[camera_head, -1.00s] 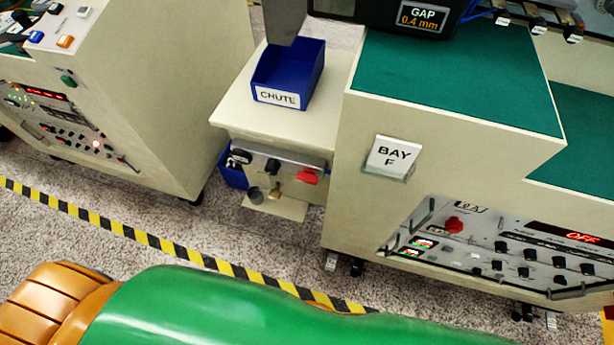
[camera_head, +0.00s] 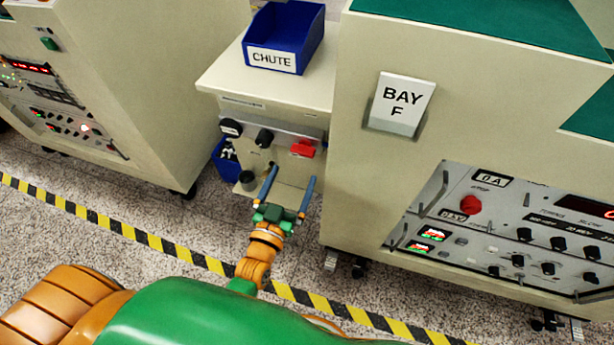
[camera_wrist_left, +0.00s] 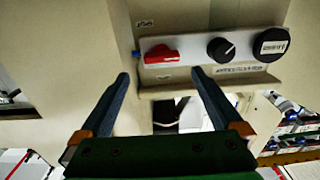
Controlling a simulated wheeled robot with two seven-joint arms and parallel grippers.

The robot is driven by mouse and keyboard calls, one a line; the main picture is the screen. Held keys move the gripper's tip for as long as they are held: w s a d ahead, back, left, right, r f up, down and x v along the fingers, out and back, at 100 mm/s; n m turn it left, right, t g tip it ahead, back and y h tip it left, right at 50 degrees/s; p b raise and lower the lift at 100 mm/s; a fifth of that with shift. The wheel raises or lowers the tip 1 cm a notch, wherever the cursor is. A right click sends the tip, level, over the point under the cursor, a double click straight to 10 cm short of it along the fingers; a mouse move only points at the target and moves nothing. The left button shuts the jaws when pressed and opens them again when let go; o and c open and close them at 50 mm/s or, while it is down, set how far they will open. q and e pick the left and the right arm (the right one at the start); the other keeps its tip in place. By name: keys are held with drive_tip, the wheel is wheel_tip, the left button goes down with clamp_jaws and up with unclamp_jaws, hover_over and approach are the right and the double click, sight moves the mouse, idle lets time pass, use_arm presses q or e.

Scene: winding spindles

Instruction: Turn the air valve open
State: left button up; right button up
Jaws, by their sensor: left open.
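The red valve handle (camera_head: 303,148) sits at the right end of the metal panel on the small cabinet under the chute bin. It also shows in the left wrist view (camera_wrist_left: 161,54), at the left of the panel, lying sideways. My left gripper (camera_head: 291,174) is open and empty, its two blue fingers pointing at the panel just below the handle. In the left wrist view, the fingers (camera_wrist_left: 160,75) stand apart with the red handle between and beyond their tips, and I see no contact. My right gripper is not in view.
A black knob (camera_head: 265,137) and a round gauge (camera_head: 231,127) share the panel. The blue chute bin (camera_head: 285,38) stands on the cabinet top. The Bay F machine (camera_head: 350,190) rises close on the right. Open floor with a striped tape (camera_head: 135,233) lies in front.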

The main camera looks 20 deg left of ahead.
sight(302, 156)
use_arm(q)
drive_tip(key=w, duration=0.6)
drive_tip(key=shift+w+b, duration=0.3)
drive_tip(key=shift+w, duration=0.05)
drive_tip(key=c, duration=1.3)
drive_tip(key=n, duration=0.3)
drive_tip(key=shift+n, duration=0.4)
drive_tip(key=n, duration=0.9)
drive_tip(key=shift+f, duration=0.2)
drive_tip(key=shift+n+b, duration=0.4)
drive_tip(key=shift+n, duration=2.1)
